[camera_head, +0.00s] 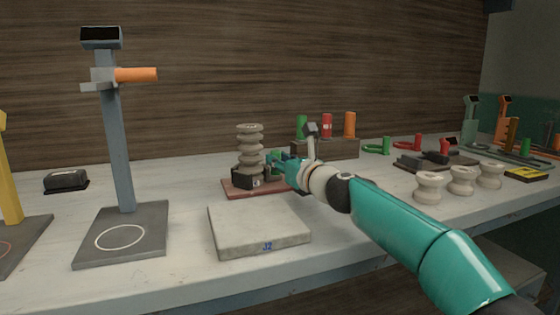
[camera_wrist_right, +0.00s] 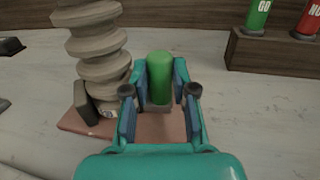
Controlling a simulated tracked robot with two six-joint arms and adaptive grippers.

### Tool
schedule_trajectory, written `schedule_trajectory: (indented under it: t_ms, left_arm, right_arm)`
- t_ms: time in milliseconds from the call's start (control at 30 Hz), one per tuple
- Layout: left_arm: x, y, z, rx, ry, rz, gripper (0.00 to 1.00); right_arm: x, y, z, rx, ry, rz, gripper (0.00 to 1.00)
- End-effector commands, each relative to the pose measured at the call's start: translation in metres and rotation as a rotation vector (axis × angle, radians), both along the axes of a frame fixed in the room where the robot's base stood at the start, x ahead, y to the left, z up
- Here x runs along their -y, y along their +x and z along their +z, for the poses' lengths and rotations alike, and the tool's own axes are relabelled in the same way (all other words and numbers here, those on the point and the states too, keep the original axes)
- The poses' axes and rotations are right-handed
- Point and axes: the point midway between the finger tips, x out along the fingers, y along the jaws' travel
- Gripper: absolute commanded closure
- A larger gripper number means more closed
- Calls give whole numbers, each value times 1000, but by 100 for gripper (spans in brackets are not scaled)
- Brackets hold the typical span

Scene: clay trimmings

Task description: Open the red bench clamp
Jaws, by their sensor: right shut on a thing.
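The red bench clamp (camera_head: 230,188) is a flat reddish base with dark jaw blocks (camera_head: 243,179), at the middle of the bench. A grey ribbed piece (camera_head: 250,143) stands upright at the clamp, beside a dark jaw. In the right wrist view the clamp's base (camera_wrist_right: 80,122) lies under the ribbed piece (camera_wrist_right: 96,45) and a green upright handle (camera_wrist_right: 159,76). My right gripper (camera_head: 277,162) reaches in from the right and is shut on the green handle, with one finger on each side. The handle's lower part is partly hidden by the fingers. My left gripper is not in view.
A pale slab marked J2 (camera_head: 258,228) lies in front of the clamp. A tall grey stand (camera_head: 118,150) is to the left. A rack (camera_head: 340,150) with green, red and orange cylinders stands behind. Several pale spools (camera_head: 429,188) and another dark clamp-like device (camera_head: 425,162) are to the right.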

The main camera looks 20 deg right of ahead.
Motion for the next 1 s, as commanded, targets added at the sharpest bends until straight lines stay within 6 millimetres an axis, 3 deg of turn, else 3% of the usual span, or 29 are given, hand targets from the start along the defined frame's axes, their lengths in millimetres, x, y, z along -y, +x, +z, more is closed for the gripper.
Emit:
schedule_trajectory:
  t_ms: [167,433,667,700,767,1000]
  left_arm:
    - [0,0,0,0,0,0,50]
    - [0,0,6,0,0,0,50]
    - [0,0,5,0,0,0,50]
    - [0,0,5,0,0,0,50]
    - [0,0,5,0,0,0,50]
    - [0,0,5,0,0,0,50]
  right_arm:
    - [2,0,0,0,0,-1,100]
    - [38,1,1,0,0,-8,100]
    - [41,1,0,1,-2,-12,100]
    - [41,1,1,1,-2,-12,72]
    - [41,1,1,2,-2,-12,63]
    - [39,1,1,1,-1,-8,63]
